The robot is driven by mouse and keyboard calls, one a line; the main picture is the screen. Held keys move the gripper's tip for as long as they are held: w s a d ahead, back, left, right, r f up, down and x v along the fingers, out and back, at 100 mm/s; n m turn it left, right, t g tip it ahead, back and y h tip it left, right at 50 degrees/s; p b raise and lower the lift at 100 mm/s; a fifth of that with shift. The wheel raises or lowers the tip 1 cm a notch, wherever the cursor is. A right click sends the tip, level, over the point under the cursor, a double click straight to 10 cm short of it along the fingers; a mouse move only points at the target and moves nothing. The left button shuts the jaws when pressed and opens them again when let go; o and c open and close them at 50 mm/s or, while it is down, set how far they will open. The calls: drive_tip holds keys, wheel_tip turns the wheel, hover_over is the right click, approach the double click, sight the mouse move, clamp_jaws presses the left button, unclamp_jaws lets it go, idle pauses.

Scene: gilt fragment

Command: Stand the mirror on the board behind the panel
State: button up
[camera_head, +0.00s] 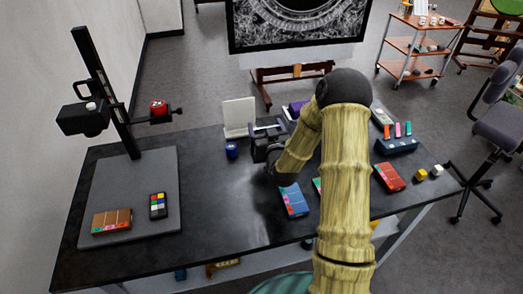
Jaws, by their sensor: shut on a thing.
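The board (155,212) is the grey baseboard of a copy stand at the table's left. A brown and orange panel (112,220) with a coloured strip lies on its front left, and a colour chart (158,206) lies to the panel's right. My gripper (266,134) is above the table's middle, right of the board and apart from it. It is shut on a small thin piece with a pale edge, which looks like the mirror (267,127). My gripper and arm hide most of it, so its face and tilt cannot be told.
The stand's column (105,90) rises behind the board with a camera. A white upright card (238,116) and a blue jar (231,150) stand left of my gripper. Coloured boxes (293,200) lie at the table's front and right.

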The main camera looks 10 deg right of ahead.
drive_tip(key=f, duration=0.1)
drive_tip(key=a+f, duration=0.1)
drive_tip(key=f, duration=0.1)
drive_tip(key=shift+w+a, duration=0.15)
drive_tip(key=shift+a, duration=0.05)
drive_tip(key=shift+w, duration=0.2)
drive_tip(key=shift+a+f, duration=0.1)
drive_tip(key=shift+f, duration=0.2)
drive_tip(key=shift+s+d+f+p, duration=0.1)
drive_tip(key=shift+f+p, duration=0.1)
drive_tip(key=shift+f, duration=0.4)
drive_tip(key=shift+d+f+p, duration=0.15)
drive_tip(key=shift+f+p, duration=0.05)
drive_tip(key=shift+f, duration=0.45)
drive_tip(key=shift+s+d+f+p, duration=0.1)
drive_tip(key=shift+f+p, duration=0.1)
drive_tip(key=shift+f, duration=0.4)
drive_tip(key=shift+a, duration=0.15)
